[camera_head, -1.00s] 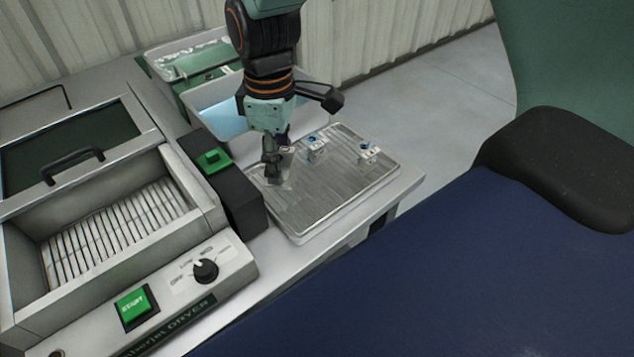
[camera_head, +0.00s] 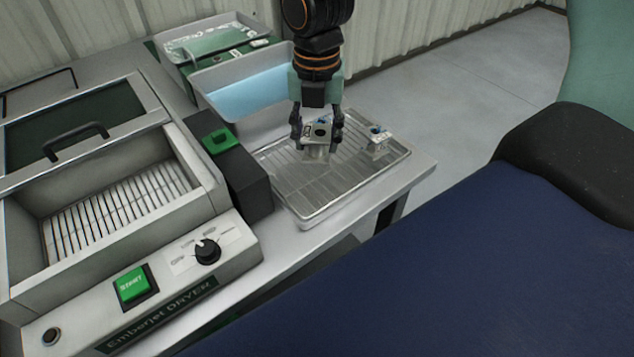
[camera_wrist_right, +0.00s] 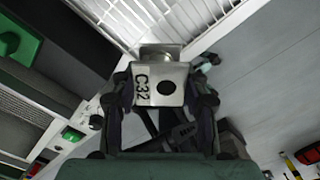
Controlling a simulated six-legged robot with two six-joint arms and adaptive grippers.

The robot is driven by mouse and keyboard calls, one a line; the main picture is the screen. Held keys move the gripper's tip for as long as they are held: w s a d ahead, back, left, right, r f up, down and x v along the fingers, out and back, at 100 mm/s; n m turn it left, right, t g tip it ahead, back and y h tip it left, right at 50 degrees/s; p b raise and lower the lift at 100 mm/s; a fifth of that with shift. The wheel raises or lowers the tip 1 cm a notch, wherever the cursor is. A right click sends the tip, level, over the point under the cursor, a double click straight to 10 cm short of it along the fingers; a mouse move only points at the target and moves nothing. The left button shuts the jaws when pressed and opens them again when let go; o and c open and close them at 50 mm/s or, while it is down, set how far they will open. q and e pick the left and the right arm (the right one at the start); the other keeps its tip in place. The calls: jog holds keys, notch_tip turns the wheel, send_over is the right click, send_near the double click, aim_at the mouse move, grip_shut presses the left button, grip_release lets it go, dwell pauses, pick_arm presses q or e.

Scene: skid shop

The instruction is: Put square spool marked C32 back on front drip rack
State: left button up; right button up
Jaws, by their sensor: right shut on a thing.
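The square spool marked C32 (camera_wrist_right: 160,84) is a pale metal block with a dark round hole, upright between the fingers of my right gripper (camera_wrist_right: 160,100) in the right wrist view. In the head view my right gripper (camera_head: 317,133), pointing down, is shut on the same spool (camera_head: 318,152) over the drip rack (camera_head: 300,190), a wire-grid tray at the bench's right end. I cannot tell whether the spool touches the grid. Another small spool with a blue top (camera_head: 378,140) stands on the rack to the right. A bit of blue shows behind my fingers. My left gripper is not in view.
A black box with a green button (camera_head: 222,140) stands left of the rack. A blue-bottomed tray (camera_head: 240,95) and a green bin (camera_head: 215,60) are behind. The dryer (camera_head: 110,210) fills the left. The rack's front-left part is bare.

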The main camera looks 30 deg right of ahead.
aim_at(315, 157)
jog(key=f, duration=0.2)
jog(key=f+b, duration=0.1)
jog(key=f, duration=0.2)
jog(key=shift+a, duration=0.2)
jog(key=shift+d+f+b, duration=0.15)
jog(key=shift+f+b, duration=0.15)
jog(key=shift+f, duration=0.1)
notch_tip(315, 157, down, 3)
jog(key=shift+f+b, duration=0.1)
jog(key=shift+b, duration=0.55)
jog(key=shift+w, duration=0.1)
jog(key=shift+f, duration=0.15)
jog(key=o, duration=1.3)
jog(key=shift+o, duration=0.2)
